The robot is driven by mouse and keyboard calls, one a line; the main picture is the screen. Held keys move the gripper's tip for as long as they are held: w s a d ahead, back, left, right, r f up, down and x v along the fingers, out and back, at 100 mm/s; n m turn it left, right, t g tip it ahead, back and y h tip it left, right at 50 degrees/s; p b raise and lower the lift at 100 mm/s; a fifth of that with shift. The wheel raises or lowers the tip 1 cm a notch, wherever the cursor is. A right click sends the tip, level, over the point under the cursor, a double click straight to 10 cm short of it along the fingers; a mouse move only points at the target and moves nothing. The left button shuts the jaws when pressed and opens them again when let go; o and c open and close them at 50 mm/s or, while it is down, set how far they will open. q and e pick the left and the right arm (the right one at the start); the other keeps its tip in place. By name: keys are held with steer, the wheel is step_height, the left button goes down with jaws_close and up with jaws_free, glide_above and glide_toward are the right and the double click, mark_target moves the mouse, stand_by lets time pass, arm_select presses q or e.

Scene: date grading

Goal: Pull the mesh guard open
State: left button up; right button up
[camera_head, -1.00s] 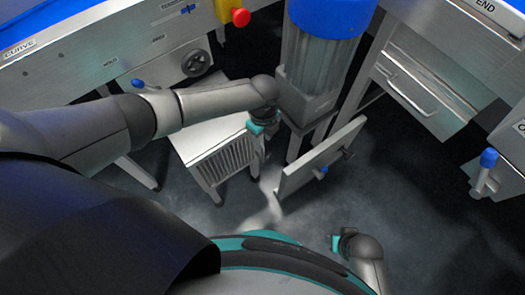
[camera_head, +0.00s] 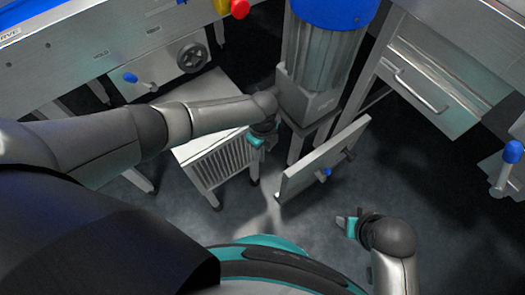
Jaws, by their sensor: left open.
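A grey flat panel (camera_head: 318,163) with a small blue knob (camera_head: 328,172) stands out at an angle below the blue-topped clear cylinder (camera_head: 325,52). No mesh shows on it, so I cannot tell if it is the mesh guard. My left gripper (camera_head: 257,147), with teal fingers, is open, pointing down between the slatted cabinet (camera_head: 222,168) and the panel. It appears empty and apart from the panel. My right gripper (camera_head: 347,225) is low in the view, below and right of the panel, and appears empty; its jaw opening is unclear.
A metal bench with a handwheel (camera_head: 192,57) and a blue-knobbed lever (camera_head: 131,78) runs along the upper left. A drawer unit with a bar handle (camera_head: 422,92) is at the upper right. Dark floor is clear right of the panel.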

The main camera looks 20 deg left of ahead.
arm_select(q)
steer(key=shift+f, duration=0.15)
jaws_close()
stand_by(0.4)
steer(key=shift+a, duration=0.15)
stand_by(1.0)
